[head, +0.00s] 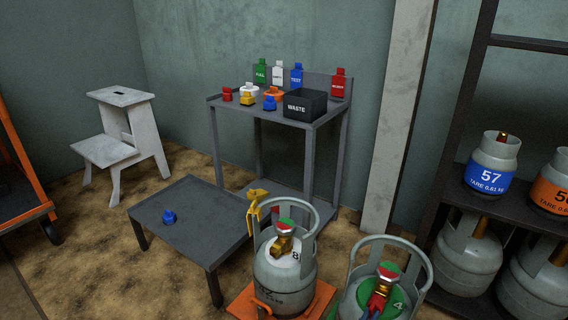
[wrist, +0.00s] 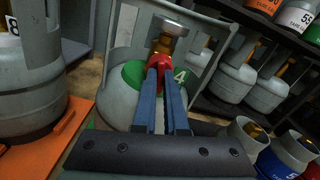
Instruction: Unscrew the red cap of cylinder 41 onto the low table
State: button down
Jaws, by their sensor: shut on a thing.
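A grey gas cylinder with a green top (head: 408,303) stands at the lower right of the head view. A 4 shows on its green top; any further digit is hidden. It also fills the middle of the wrist view (wrist: 118,92). A red cap (wrist: 160,61) sits at its brass valve, under the round handwheel; it also shows in the head view (head: 379,292). My gripper (wrist: 162,72) has its two blue fingers shut on the red cap. The low grey table (head: 205,240) stands to the left, with a blue cap (head: 169,216) on it.
Another cylinder (head: 284,270) with a yellow hook-shaped part by its collar stands on an orange scale (head: 245,303), between the low table and the green-topped cylinder. A taller bench (head: 265,114) holds caps, tags and a waste bin (head: 305,106). Shelves with cylinders (head: 490,165) stand right.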

jog(key=shift+n+p, duration=0.65)
jog(key=shift+n, duration=1.15)
jog(key=shift+r+n+p, duration=0.1)
jog(key=shift+n+p, duration=0.4)
jog(key=shift+n, duration=1.2)
jog(key=n+p, duration=0.1)
jog(key=n, duration=0.1)
jog(key=shift+s+n, duration=0.1)
jog(key=shift+n, duration=0.3)
jog(key=shift+s+a+p, duration=0.15)
jog(key=shift+p, duration=0.15)
